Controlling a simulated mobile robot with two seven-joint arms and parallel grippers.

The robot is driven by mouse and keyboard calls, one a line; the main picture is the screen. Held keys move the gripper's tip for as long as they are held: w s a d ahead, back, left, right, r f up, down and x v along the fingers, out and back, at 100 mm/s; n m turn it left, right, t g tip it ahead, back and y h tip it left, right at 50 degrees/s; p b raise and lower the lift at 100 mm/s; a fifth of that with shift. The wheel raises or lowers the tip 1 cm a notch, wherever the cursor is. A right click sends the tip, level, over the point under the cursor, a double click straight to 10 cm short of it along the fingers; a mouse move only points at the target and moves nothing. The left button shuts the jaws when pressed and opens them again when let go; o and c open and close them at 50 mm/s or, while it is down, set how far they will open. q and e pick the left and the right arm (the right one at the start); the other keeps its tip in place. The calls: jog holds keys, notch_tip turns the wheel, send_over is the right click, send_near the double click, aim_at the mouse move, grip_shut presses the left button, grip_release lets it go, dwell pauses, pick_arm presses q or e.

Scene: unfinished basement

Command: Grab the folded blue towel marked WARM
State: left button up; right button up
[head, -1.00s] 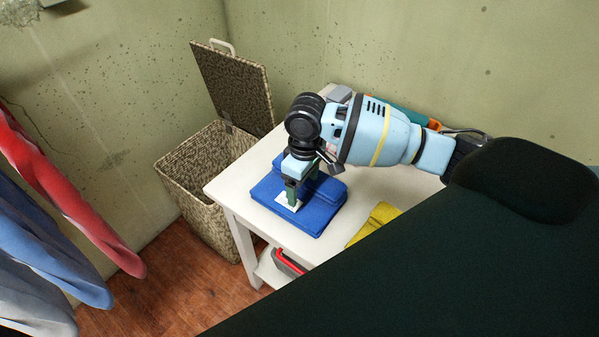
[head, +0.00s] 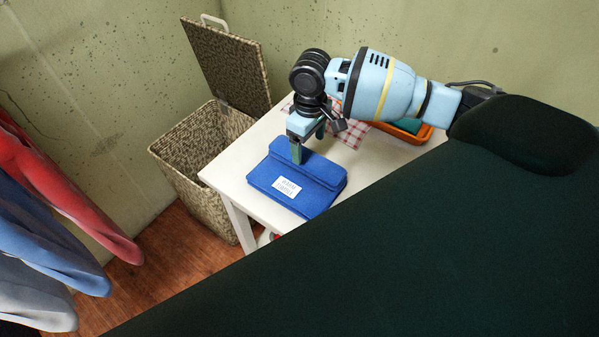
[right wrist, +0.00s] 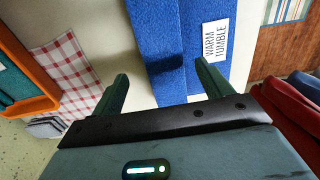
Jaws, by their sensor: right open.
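The folded blue towel (head: 318,184) lies flat on the white table, with a white label on its near side in the head view. In the right wrist view the blue towel (right wrist: 178,50) carries the label (right wrist: 216,39), which reads WARM TUMBLE. My right gripper (head: 309,152) is over the towel's far edge. In the right wrist view the right gripper (right wrist: 160,85) is open, its fingers spread, with part of the towel's edge between them; no grip shows. I cannot tell whether the fingers touch the towel. My left gripper is not in view.
The white table (head: 232,172) has a red checked cloth (head: 347,133) and an orange tray (head: 408,134) behind my right arm. A lidded wicker hamper (head: 180,150) stands open left of the table. Hanging clothes (head: 45,240) are at far left. A dark surface fills the lower right.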

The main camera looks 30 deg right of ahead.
aim_at(306, 156)
jog(key=f, duration=0.5)
jog(key=shift+a, duration=0.3)
jog(key=c, duration=1.2)
